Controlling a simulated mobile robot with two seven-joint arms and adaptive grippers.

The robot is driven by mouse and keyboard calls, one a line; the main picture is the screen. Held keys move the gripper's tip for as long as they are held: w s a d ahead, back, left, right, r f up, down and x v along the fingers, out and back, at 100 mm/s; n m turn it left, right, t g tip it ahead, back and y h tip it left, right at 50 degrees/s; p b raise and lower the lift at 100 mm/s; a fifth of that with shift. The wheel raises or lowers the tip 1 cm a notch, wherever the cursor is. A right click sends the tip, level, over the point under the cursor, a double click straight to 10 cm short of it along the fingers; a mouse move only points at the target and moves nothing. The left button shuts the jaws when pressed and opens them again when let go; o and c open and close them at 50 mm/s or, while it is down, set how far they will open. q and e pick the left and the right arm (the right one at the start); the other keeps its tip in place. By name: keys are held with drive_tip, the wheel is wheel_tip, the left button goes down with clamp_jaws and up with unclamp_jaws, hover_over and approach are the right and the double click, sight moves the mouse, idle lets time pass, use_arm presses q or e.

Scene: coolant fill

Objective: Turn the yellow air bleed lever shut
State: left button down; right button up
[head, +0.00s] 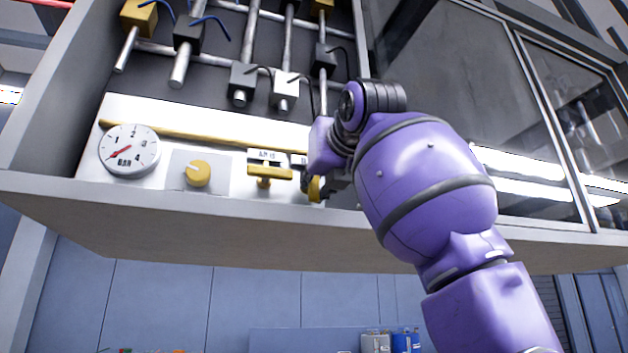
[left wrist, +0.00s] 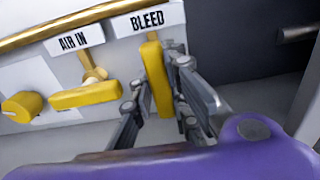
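The yellow bleed lever (left wrist: 158,82) hangs roughly upright below the BLEED label (left wrist: 148,20) in the left wrist view. In the head view only a little yellow of this lever (head: 314,189) shows beside my gripper. My left gripper (head: 328,186) is at the right end of the panel. In the left wrist view its grey fingers (left wrist: 157,88) stand on both sides of the lever, very close to it. I cannot tell whether they press on it. My right gripper is not in view.
Left of it is the yellow AIR IN lever (head: 268,171), set crosswise. Further left are a yellow knob (head: 198,174) and a round gauge (head: 129,150). A shelf lip (head: 180,196) runs below the panel. A glazed frame (head: 455,100) stands to the right.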

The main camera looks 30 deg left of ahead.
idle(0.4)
use_arm(q)
drive_tip(key=n, duration=1)
drive_tip(key=shift+w+d+r, duration=0.1)
drive_tip(key=n, duration=0.4)
drive_tip(key=shift+r+n, duration=0.1)
drive_tip(key=shift+n, duration=1.8)
drive_tip(key=c, duration=2)
unclamp_jaws()
drive_tip(key=shift+d, duration=0.1)
